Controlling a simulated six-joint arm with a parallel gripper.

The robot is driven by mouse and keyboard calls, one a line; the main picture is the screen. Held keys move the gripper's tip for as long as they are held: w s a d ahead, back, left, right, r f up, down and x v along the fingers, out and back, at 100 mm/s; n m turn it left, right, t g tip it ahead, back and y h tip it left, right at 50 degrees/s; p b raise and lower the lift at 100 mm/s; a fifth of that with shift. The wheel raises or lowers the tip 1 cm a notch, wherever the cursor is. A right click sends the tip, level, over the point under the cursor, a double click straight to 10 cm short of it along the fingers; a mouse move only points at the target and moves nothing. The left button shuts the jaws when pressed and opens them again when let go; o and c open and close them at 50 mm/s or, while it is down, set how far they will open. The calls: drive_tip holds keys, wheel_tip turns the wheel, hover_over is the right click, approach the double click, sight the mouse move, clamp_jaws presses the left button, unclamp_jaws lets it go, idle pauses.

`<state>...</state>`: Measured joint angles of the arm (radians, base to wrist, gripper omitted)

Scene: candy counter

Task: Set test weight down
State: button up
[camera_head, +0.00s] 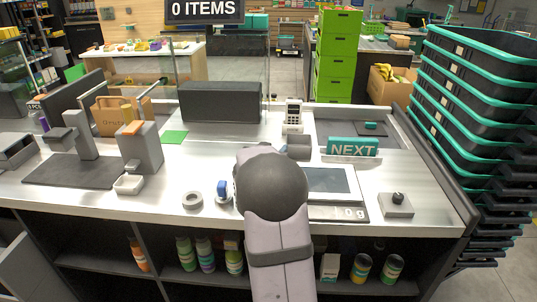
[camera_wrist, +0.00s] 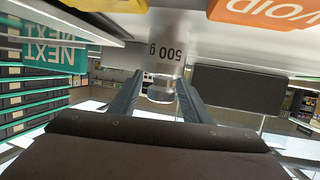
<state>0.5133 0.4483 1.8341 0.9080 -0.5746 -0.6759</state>
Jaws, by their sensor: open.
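The test weight (camera_wrist: 165,52) is a shiny metal cylinder marked 500 g. It shows upside down in the wrist view, with its narrow knob between my two fingers. My gripper (camera_wrist: 160,84) is open around the knob, with a gap visible beside it. The weight's base meets a pale surface at the top of that view; I cannot tell which surface. In the head view my arm hides the weight and the fingers. The scale (camera_head: 330,181) is partly behind my arm, and its display ends in "0 g".
A green NEXT sign (camera_head: 352,147) and a card terminal (camera_head: 292,116) stand behind the scale. A grey knob box (camera_head: 396,205) is at right; a tape roll (camera_head: 193,200) and blue-topped item (camera_head: 223,191) are left. An orange VOID label (camera_wrist: 270,12) is close in the wrist view.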

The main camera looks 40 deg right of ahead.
drive_tip(key=v, duration=1.2)
